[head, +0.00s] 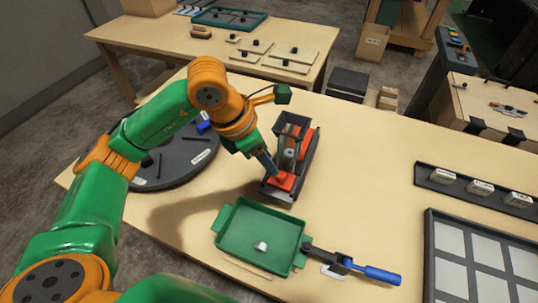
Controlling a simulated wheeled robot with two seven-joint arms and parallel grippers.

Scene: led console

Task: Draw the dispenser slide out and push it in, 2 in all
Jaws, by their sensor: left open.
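The dispenser (291,128) is a dark hopper on a narrow base, standing near the middle of the table. Its red-orange slide (287,181) shows at the near end of the base, and more red shows along the right side. My left gripper (274,174) points down at the near end of the dispenser, at the slide. Its fingers are open and look very close to the slide; I cannot tell whether they touch it. The fingers and wrist hide part of the slide's left side. My right gripper is not in view.
A green tray (234,238) with a small pale piece (261,246) lies in front of the dispenser. A dark round turntable (175,162) is at left. A grid panel (432,255) and a labelled rail (430,177) are at right.

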